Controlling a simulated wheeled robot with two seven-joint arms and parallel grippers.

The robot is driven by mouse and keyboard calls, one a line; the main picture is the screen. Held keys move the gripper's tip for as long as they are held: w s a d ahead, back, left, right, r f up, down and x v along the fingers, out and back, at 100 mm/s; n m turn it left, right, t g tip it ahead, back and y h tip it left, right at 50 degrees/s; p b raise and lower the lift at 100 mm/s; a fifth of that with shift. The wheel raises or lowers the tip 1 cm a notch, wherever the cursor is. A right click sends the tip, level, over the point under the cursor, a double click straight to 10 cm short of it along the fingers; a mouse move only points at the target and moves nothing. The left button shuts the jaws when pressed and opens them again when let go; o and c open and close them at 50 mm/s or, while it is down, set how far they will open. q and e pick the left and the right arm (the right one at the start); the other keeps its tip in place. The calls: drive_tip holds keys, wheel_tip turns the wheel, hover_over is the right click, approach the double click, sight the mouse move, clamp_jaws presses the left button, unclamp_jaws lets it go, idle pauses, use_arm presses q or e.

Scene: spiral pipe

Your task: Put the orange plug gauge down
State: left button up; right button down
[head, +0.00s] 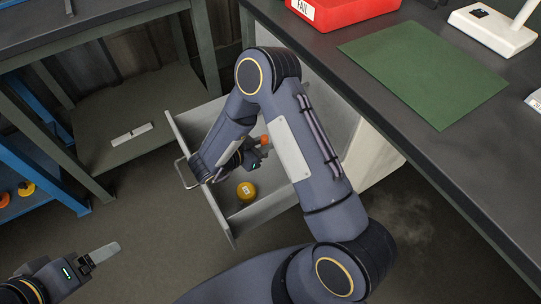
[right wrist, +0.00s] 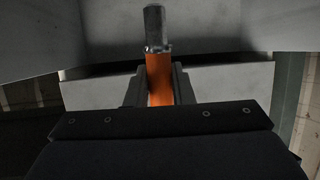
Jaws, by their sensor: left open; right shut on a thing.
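My right gripper (head: 262,149) is shut on the orange plug gauge (head: 265,140), inside the outline of an open grey drawer (head: 217,207). In the right wrist view the gauge's orange handle (right wrist: 160,78) is between the two dark fingers (right wrist: 160,85), and its grey metal end (right wrist: 154,28) points away toward a pale drawer wall. I cannot tell whether the gauge touches the drawer. My left gripper (head: 100,258) is open and empty over the floor at lower left.
The dark worktop (head: 470,165) on the right carries a red bin (head: 345,12) labelled FAIL, a green mat (head: 425,72) and a white device base (head: 492,28). A blue shelf (head: 45,165) with orange and yellow pieces stands at left. The drawer has a front handle (head: 182,172).

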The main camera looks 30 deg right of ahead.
drive_tip(key=shift+w+d+f+b, duration=0.9)
drive_tip(key=shift+w+d+f, duration=0.25)
drive_tip(key=shift+d+f, duration=0.75)
drive_tip(key=shift+w+d+f+b, duration=1)
drive_tip(key=shift+d+f, duration=0.55)
drive_tip(key=shift+f, duration=0.6)
drive_tip(key=shift+w+d+f+b, duration=0.8)
drive_tip(key=shift+w+d+f, duration=0.45)
drive_tip(key=shift+d+f, duration=0.65)
drive_tip(key=shift+a+f, duration=0.2)
drive_tip(key=shift+f, duration=0.05)
drive_tip(key=shift+f, duration=0.15)
drive_tip(key=c, duration=1.3)
unclamp_jaws()
drive_tip(key=shift+o, duration=0.2)
